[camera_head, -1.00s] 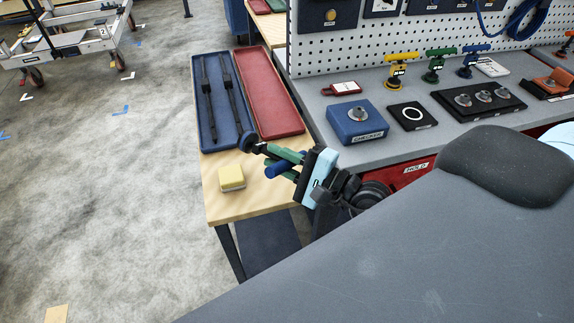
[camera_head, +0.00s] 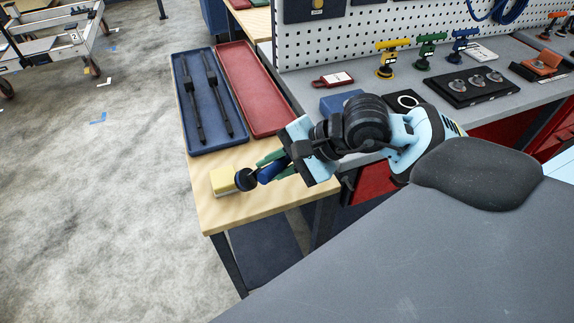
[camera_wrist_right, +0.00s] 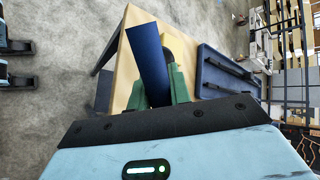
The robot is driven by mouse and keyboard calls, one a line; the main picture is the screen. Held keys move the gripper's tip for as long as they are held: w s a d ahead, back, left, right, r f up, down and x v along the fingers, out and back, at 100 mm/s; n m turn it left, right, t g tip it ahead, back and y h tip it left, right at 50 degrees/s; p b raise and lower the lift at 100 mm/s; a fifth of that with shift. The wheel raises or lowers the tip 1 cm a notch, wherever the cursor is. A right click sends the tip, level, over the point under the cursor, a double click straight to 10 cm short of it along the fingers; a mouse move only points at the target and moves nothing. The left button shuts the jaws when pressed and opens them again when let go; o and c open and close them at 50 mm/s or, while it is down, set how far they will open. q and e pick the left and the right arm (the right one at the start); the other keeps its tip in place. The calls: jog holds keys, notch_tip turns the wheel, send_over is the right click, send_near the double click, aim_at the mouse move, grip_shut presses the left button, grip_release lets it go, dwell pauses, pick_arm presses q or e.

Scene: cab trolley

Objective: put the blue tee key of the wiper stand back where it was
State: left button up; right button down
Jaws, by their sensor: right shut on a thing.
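My right gripper (camera_head: 272,166), with green fingers, comes in from the right and is shut on a blue bar-shaped piece (camera_head: 268,173), which looks like the blue tee key. A black round end (camera_head: 246,180) shows beside it. They are over the front of the wooden table, close to the yellow block (camera_head: 222,180); I cannot tell whether they touch it. In the right wrist view the blue piece (camera_wrist_right: 148,62) sticks out between the green fingers. Another blue tee-shaped piece (camera_head: 462,42) stands on the grey bench. I cannot tell which item is the wiper stand. My left gripper is out of view.
A blue tray (camera_head: 190,145) with two black wiper-like bars and an empty red tray (camera_head: 252,95) lie on the wooden table (camera_head: 215,215). Yellow (camera_head: 388,58) and green (camera_head: 428,50) tees, a dark block with knobs (camera_head: 458,92) and a partly hidden blue box (camera_head: 340,100) are on the bench.

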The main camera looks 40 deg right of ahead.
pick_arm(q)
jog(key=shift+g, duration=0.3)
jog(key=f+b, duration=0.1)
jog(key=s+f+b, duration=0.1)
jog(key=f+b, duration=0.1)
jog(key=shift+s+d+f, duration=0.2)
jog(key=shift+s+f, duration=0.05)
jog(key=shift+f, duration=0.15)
pick_arm(e)
jog(key=s+d+r+m+g+h, duration=0.2)
jog(key=s+d+m+g+h, duration=0.1)
jog(key=d, duration=0.5)
jog(key=s+d+r+m+g+h, duration=0.2)
jog(key=s+d+m+g+h, duration=0.1)
jog(key=d, duration=0.6)
jog(key=shift+s+m, duration=0.4)
jog(key=shift+s, duration=0.1)
jog(key=shift+d, duration=0.1)
